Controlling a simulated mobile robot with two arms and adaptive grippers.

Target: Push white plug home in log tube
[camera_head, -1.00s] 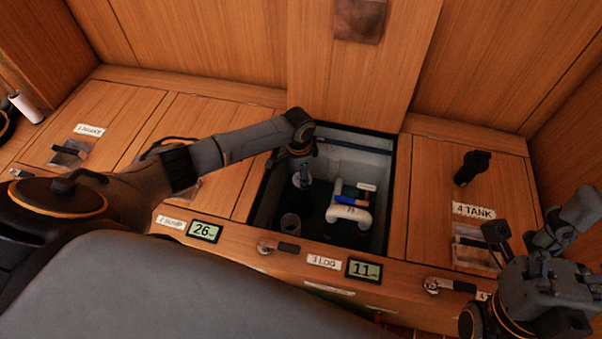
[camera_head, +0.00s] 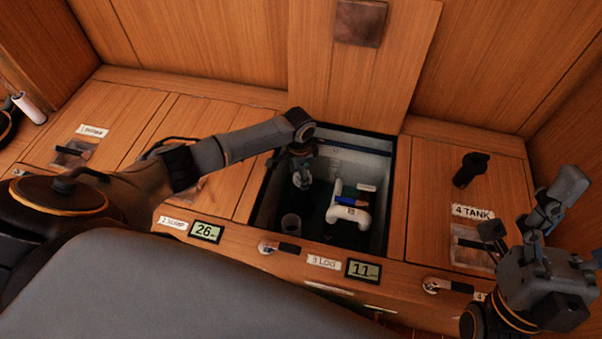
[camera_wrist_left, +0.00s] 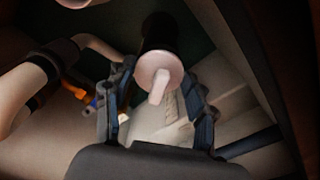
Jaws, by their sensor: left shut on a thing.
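My left gripper (camera_head: 301,178) reaches down into the open locker marked 3 LOG. In the left wrist view its two fingers (camera_wrist_left: 158,92) stand on either side of the white plug (camera_wrist_left: 158,72), shut on it. The plug shows as a pale disc with a tab toward the camera. A dark cylinder is directly behind it; whether this is the plug's body or the log tube I cannot tell. The plug's seating depth is hidden. My right gripper (camera_head: 519,232) is above the right-hand lid, its fingers apart and empty.
A white pipe fitting (camera_head: 348,212) with a blue handle (camera_head: 347,201) lies to the gripper's right. The locker walls are close around.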

